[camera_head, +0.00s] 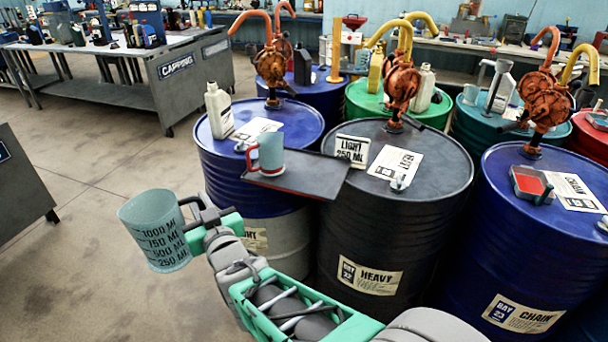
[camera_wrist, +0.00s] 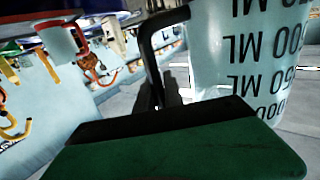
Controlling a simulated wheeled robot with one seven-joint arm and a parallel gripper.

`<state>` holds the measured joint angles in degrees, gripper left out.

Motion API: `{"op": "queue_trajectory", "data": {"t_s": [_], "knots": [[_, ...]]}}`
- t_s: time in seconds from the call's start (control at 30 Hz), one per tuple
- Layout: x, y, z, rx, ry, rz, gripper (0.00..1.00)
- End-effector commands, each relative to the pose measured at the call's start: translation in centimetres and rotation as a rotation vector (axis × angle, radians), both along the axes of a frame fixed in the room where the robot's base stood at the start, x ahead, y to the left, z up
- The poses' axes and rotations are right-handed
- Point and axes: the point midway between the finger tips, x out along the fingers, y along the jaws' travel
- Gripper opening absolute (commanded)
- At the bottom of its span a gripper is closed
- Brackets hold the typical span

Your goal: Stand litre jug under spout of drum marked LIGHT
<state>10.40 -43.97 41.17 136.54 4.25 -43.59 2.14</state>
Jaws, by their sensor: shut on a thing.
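The litre jug (camera_head: 156,232), a translucent pale teal vessel with ML marks, is upright in the air at left, in front of the drums. My gripper (camera_head: 203,222) is shut on its handle. The jug (camera_wrist: 245,50) and its dark handle (camera_wrist: 148,50) also show large in the wrist view. The LIGHT drum (camera_head: 222,175) is blue above and grey below, with its LIGHT label (camera_head: 253,239) partly behind my arm.
A LIGHT 250 ML card (camera_head: 352,149) is behind the tray. The HEAVY drum (camera_head: 415,215) stands to the right. The floor (camera_head: 100,180) at left is open.

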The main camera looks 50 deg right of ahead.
Motion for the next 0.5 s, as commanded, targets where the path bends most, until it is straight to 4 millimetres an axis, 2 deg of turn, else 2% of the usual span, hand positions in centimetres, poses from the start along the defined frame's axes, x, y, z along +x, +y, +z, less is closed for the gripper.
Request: {"op": "queue_trajectory", "data": {"t_s": [0.03, 0.17, 0.2, 0.3, 0.4, 0.5], "knots": [[0.2, -3.3, 0.3, -0.003, -0.003, -0.072, 0.0], [-0.6, -11.8, 2.1, -0.006, -0.003, -0.259, 0.0], [-1.2, -14.6, 2.8, -0.006, -0.004, -0.319, 0.0], [-3.4, -21.1, 4.3, -0.002, -0.006, -0.465, 0.0], [-6.0, -26.2, 5.7, 0.004, -0.01, -0.587, 0.0], [-8.2, -29.5, 6.8, 0.01, -0.013, -0.67, 0.0]]}}
